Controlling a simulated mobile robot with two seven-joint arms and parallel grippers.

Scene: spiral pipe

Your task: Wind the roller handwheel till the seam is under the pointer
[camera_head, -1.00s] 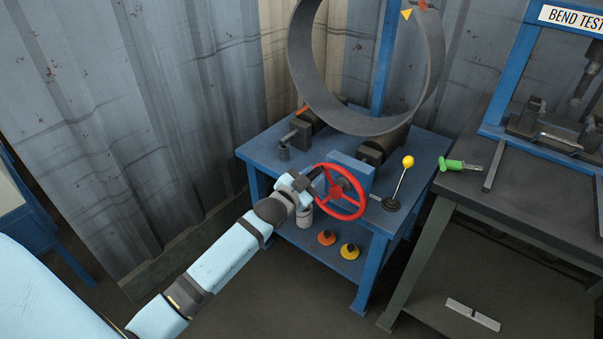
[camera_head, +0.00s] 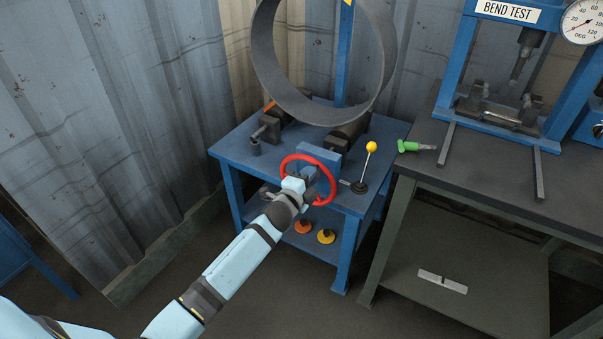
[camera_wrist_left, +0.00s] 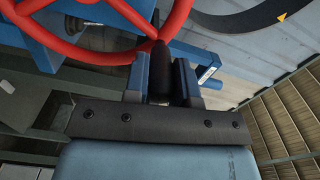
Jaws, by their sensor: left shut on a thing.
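The red handwheel (camera_head: 333,182) is on the front of the blue roller stand, and its rim and spokes also fill the upper left of the left wrist view (camera_wrist_left: 95,55). My left gripper (camera_head: 310,195) is at the lower part of the wheel. In the left wrist view its fingers (camera_wrist_left: 160,75) are shut on the wheel's black handle (camera_wrist_left: 159,82). The large grey pipe (camera_head: 268,70) stands upright on the rollers (camera_head: 347,138). The yellow pointer (camera_head: 348,2) is cut by the top edge, and shows whole in the left wrist view (camera_wrist_left: 282,16). I see no seam. My right gripper is out of view.
A lever with a yellow knob (camera_head: 371,147) stands right of the wheel. A green-handled tool (camera_head: 409,146) lies on the dark bench (camera_head: 470,180) at right, below the bend test frame (camera_head: 455,75). Orange (camera_head: 303,227) and yellow (camera_head: 326,236) items sit on the lower shelf.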

